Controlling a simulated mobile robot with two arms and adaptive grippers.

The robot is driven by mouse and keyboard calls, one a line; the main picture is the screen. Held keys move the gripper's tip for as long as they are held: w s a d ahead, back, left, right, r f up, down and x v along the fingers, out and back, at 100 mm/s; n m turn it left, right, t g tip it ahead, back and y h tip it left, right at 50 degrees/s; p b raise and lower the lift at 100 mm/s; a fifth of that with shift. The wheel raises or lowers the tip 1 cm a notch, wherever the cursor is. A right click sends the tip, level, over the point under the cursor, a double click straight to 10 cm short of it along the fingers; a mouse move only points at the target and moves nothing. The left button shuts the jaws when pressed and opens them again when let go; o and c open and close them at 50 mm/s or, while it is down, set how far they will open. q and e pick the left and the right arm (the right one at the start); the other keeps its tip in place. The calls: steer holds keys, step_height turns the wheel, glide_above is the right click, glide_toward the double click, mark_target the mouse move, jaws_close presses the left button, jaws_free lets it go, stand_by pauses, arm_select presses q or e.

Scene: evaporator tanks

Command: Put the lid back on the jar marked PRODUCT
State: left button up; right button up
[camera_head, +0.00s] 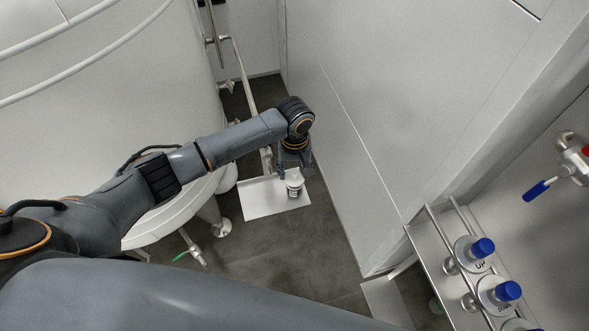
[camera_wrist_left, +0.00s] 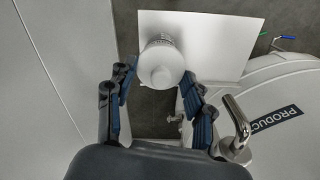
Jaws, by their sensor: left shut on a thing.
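My left gripper (camera_head: 293,172) reaches down beside the white wall, above a white plate (camera_head: 256,199). In the left wrist view the fingers (camera_wrist_left: 157,82) are on both sides of a smooth white round piece, apparently the lid (camera_wrist_left: 160,66), and are shut on it. A ribbed, ring-like part (camera_wrist_left: 160,41) shows just beyond it; it also shows under the gripper in the head view (camera_head: 293,192). I cannot tell whether the two touch. A dark PRODUCT label (camera_wrist_left: 276,118) is on a white rounded surface at right in the wrist view. My right gripper is not in view.
A large white tank (camera_head: 100,90) stands at left. A white wall panel (camera_head: 370,130) is close to the right of the gripper. A metal handle (camera_wrist_left: 237,120) is near the right finger.

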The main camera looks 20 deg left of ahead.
arm_select(q)
steer(key=shift+f+p, duration=0.2)
steer(key=shift+p, duration=0.15)
stand_by(0.6)
steer(key=shift+p, duration=0.45)
stand_by(0.4)
stand_by(0.4)
steer(key=o, duration=0.9)
steer(key=shift+c, duration=0.2)
steer(key=shift+o, duration=0.4)
steer(key=o, duration=0.4)
steer(key=shift+c, duration=0.2)
